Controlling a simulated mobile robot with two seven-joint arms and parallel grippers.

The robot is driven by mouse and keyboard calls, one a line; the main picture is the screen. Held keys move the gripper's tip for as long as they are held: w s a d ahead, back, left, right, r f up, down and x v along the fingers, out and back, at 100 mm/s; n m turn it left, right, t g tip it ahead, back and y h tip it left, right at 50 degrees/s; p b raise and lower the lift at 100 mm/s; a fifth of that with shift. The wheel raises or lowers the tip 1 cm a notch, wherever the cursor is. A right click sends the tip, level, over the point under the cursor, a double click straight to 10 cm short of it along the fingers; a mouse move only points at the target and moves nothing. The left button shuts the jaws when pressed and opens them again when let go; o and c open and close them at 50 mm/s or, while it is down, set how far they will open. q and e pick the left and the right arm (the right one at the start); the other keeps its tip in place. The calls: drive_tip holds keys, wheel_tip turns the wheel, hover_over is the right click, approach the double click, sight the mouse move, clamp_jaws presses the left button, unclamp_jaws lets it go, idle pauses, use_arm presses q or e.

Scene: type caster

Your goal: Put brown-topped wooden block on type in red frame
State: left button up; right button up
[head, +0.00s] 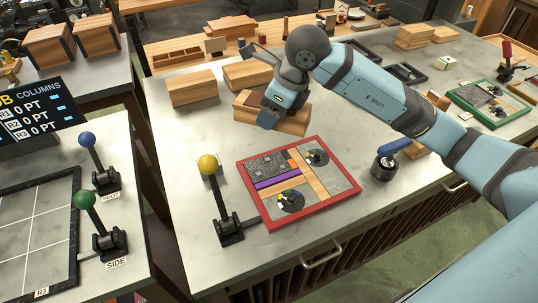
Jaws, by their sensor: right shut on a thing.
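The red frame (252,203) lies flat on the light stone worktop and holds type: a dark grey textured block, purple and orange strips, pale wood pieces and grey plates with round dark ornaments. The brown-topped wooden block (293,124) is just behind the frame, with its top partly covered by my gripper. My right gripper (270,117) reaches down over this block and is shut on it. The fingertips are largely hidden, and I cannot tell whether the block is lifted off the worktop. My left gripper is not in view.
Two wooden blocks (192,88) (247,74) stand behind to the left. A yellow-knobbed lever (208,165) stands left of the frame, and a blue-handled tool (384,165) to its right. A green frame (490,105) lies at far right.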

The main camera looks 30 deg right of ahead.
sight(292, 131)
wheel_tip(292, 131, down, 16)
drive_tip(key=shift+r+p, duration=0.25)
drive_tip(key=shift+p, duration=0.1)
drive_tip(key=shift+f, duration=0.25)
drive_tip(key=o, duration=1.2)
drive_tip(key=shift+c, duration=0.2)
drive_tip(key=shift+r, duration=0.25)
drive_tip(key=shift+d+r, duration=0.15)
drive_tip(key=shift+r, duration=0.15)
drive_tip(key=v, duration=1.1)
drive_tip(key=shift+s+b, duration=0.1)
drive_tip(key=shift+b, duration=0.2)
